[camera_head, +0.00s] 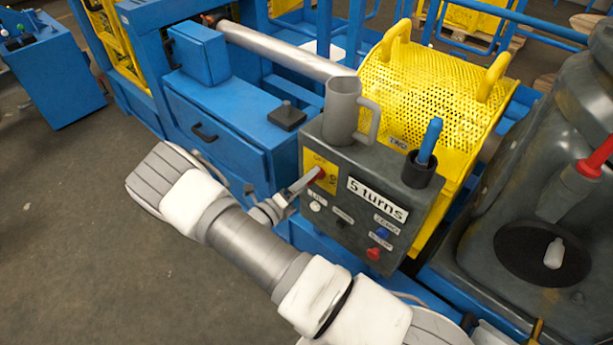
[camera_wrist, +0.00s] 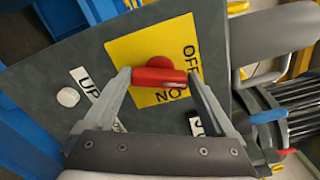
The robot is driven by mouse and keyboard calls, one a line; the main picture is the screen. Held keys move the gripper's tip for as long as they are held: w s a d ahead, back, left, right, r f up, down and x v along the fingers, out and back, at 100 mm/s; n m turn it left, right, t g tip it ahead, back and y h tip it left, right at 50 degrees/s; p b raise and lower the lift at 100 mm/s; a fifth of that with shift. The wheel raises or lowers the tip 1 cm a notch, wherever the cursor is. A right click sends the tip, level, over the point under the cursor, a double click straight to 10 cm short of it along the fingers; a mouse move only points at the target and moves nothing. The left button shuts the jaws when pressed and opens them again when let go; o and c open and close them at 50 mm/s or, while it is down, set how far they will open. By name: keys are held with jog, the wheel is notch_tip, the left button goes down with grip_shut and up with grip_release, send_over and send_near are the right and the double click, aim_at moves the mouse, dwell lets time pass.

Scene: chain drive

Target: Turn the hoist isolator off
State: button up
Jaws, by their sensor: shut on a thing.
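The hoist isolator is a red rotary handle (camera_wrist: 160,77) on a yellow plate (camera_wrist: 138,50) marked OFF and ON. In the wrist view its bar lies roughly level, spanning between my two fingers, with ON just below its right part and OFF above to the right. Which mark it points to I cannot tell. My gripper (camera_head: 317,175) is shut on the red handle, one finger at each end of the bar. In the head view the plate (camera_head: 320,163) sits at the upper left of the dark control box (camera_head: 335,215), and my fingers partly hide the handle.
The box carries a white UP button (camera_head: 314,207), a dark button, a blue button (camera_head: 383,232), a red button (camera_head: 374,254) and a "5 turns" sign (camera_head: 377,200). A grey mug (camera_head: 342,108) and a dark cup (camera_head: 420,168) with a blue handle stand on top. A yellow perforated guard (camera_head: 400,90) is behind.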

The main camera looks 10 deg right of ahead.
jog(key=shift+f+n+p, duration=0.15)
jog(key=shift+n+p, duration=0.45)
jog(key=shift+n, duration=1.7)
jog(key=o, duration=1.1)
jog(key=shift+c, duration=0.2)
jog(key=shift+s+a, duration=0.1)
jog(key=shift+a, duration=0.05)
jog(key=v, duration=1.7)
